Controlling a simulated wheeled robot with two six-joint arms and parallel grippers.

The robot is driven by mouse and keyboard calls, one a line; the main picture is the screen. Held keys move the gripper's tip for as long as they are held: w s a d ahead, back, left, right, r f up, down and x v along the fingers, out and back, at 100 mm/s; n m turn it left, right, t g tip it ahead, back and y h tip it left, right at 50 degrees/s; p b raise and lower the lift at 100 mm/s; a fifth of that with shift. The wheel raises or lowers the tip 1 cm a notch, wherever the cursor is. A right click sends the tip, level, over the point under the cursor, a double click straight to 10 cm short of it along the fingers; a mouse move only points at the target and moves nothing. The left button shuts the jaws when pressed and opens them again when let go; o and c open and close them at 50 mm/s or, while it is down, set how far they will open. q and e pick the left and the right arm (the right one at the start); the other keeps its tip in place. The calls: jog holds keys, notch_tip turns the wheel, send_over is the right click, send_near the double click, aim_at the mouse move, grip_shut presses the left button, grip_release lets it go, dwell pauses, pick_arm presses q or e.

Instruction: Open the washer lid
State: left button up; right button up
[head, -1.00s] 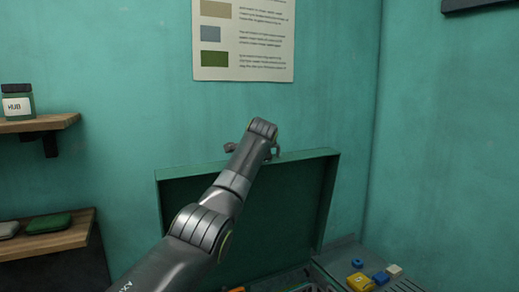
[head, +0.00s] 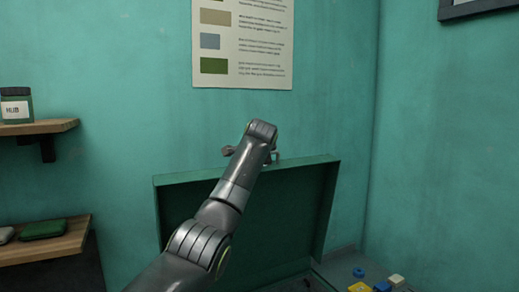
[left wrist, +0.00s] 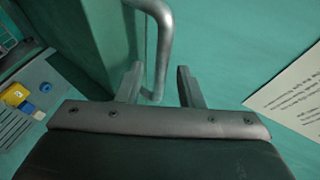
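The washer lid (head: 290,220) is a dark green panel standing raised, close to upright, against the teal wall in the head view. My left gripper (head: 252,150) is at the lid's top edge, partly hidden by its own wrist. In the left wrist view, the two fingers of my left gripper (left wrist: 160,75) are spread apart. A grey metal bar handle (left wrist: 163,45) passes between them, with gaps visible beside it. The lid's green surface (left wrist: 105,35) shows to the left of the handle. My right gripper is in neither view.
A panel with a yellow block (head: 360,287) and a blue block (head: 383,286) is at the lower right. Shelves (head: 40,127) hold a jar (head: 16,106) and a green case (head: 44,228) at left. A poster (head: 243,45) hangs above.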

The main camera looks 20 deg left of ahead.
pick_arm(q)
jog(key=b+v, duration=0.7)
jog(key=v, duration=0.7)
jog(key=shift+s+r, duration=0.25)
jog(key=shift+s, duration=0.1)
jog(key=shift+f, duration=0.1)
